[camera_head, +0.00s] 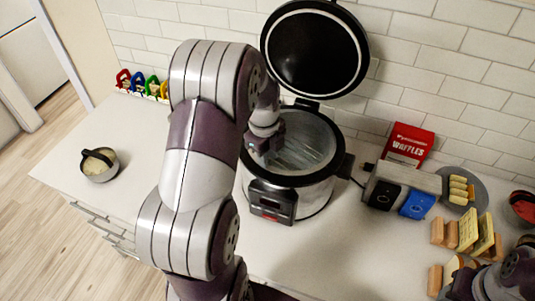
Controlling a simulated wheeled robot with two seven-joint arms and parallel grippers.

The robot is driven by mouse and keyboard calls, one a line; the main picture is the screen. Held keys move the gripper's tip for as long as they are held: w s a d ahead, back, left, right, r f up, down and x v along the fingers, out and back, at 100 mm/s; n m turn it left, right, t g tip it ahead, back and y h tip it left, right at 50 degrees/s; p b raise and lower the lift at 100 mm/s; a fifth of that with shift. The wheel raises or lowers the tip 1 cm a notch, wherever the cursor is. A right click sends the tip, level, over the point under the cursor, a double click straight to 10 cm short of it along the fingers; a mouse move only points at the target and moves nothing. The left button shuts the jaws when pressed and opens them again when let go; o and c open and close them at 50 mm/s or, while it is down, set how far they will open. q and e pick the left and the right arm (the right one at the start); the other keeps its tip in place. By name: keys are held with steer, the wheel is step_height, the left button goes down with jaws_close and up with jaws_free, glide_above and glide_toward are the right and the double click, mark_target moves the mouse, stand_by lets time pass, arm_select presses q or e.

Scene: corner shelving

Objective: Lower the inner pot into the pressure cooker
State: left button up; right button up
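The pressure cooker (318,196) stands on the counter at the middle, a silver body with a black rim and a front control panel. Its round black lid (315,50) is raised open behind it. Shiny metal (305,145) shows inside the rim; I cannot tell whether this is the inner pot or the cooker's own wall. My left gripper (266,142) points down at the cooker's left rim, overlapping the opening. Its fingers are small and partly hidden, so their opening and any hold are unclear. My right gripper (462,284) is at the bottom right corner, partly cut off.
A small metal pot (100,168) with a dark handle sits on the left counter. Right of the cooker are a toaster (405,178), a red waffles box (408,145), a plate with bread (478,185) and wooden holders (467,232). The front-middle counter is clear.

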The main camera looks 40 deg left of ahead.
arm_select(q)
steer(key=shift+s+f, duration=0.15)
steer(key=shift+s, duration=0.25)
steer(key=shift+s+d+f, duration=0.1)
steer(key=shift+s+f, duration=0.1)
steer(key=shift+w+r, duration=0.1)
steer(key=shift+r, duration=0.1)
step_height(320, 180, up, 13)
steer(key=p, duration=0.2)
steer(key=shift+a, duration=0.2)
steer(key=shift+s+d, duration=0.1)
steer(key=shift+s, duration=0.2)
steer(key=shift+w, duration=0.15)
